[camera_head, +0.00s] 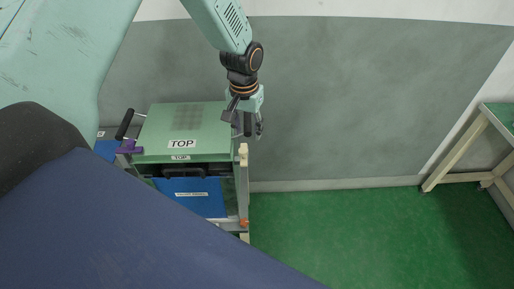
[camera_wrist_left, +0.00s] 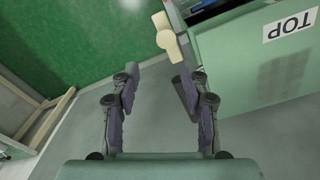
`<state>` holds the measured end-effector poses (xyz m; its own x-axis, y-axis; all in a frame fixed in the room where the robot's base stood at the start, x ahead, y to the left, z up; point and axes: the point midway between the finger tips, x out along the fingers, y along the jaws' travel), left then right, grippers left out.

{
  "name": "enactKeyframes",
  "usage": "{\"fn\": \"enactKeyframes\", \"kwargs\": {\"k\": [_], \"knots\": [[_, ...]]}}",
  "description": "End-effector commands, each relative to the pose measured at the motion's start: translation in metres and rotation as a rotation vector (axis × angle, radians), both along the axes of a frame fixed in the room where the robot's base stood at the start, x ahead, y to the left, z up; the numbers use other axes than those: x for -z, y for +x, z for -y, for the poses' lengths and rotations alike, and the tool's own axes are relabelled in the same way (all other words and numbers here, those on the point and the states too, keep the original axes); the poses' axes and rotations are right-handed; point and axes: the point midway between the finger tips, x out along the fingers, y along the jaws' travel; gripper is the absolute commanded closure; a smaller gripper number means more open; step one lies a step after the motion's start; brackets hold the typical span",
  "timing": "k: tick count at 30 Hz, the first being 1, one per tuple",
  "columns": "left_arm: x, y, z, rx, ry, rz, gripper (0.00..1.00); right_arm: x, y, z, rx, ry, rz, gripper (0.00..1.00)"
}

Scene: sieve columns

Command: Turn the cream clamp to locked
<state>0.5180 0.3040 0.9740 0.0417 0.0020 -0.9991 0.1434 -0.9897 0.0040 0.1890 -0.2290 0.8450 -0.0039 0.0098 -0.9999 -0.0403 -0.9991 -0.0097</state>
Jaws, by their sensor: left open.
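The cream clamp (camera_head: 243,152) is a small piece on the right front post of the green-topped sieve unit (camera_head: 188,120). In the left wrist view the cream clamp (camera_wrist_left: 168,36) shows as a bar with a wider round middle, beside the unit's edge. My left gripper (camera_head: 244,126) hangs at the unit's right rear side, just behind the clamp in the head view. In the wrist view its two fingers (camera_wrist_left: 156,82) are apart with nothing between them, and the clamp lies beyond the tips. My right gripper is not in view.
A purple clamp (camera_head: 128,147) and a black handle (camera_head: 125,124) are at the unit's left. A blue drawer-like front (camera_head: 197,196) sits under the top, with an orange piece (camera_head: 244,222) low at right. Green floor (camera_head: 340,235) lies open to the right; a grey wall (camera_head: 350,100) stands behind.

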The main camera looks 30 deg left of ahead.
Motion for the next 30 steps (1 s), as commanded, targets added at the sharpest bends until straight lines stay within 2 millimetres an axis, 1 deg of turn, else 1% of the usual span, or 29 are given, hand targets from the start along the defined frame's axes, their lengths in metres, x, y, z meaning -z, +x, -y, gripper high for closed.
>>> {"fn": "enactKeyframes", "kwargs": {"k": [1, 3, 7, 15, 18, 21, 24, 30], "knots": [[0.0, -0.006, -0.002, -0.004, 0.001, -0.021, 0.55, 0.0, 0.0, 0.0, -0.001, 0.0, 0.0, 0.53], [0.001, -0.011, -0.004, -0.01, 0.001, -0.039, 0.55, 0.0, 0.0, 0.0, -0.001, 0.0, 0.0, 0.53], [0.01, -0.016, -0.006, -0.019, 0.001, -0.051, 0.55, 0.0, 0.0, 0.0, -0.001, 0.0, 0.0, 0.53], [0.052, -0.015, -0.007, -0.017, 0.001, -0.05, 0.55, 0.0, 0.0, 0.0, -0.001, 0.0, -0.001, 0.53], [0.065, -0.015, -0.006, -0.015, 0.001, -0.049, 0.55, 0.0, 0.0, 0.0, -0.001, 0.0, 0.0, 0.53], [0.073, -0.013, -0.005, -0.014, 0.001, -0.047, 0.55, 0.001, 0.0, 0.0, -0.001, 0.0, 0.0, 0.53], [0.078, -0.013, -0.004, -0.014, 0.001, -0.047, 0.55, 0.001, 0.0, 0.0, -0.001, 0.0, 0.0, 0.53], [0.078, -0.011, -0.002, -0.014, 0.001, -0.046, 0.55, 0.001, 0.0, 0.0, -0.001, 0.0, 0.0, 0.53]]}}
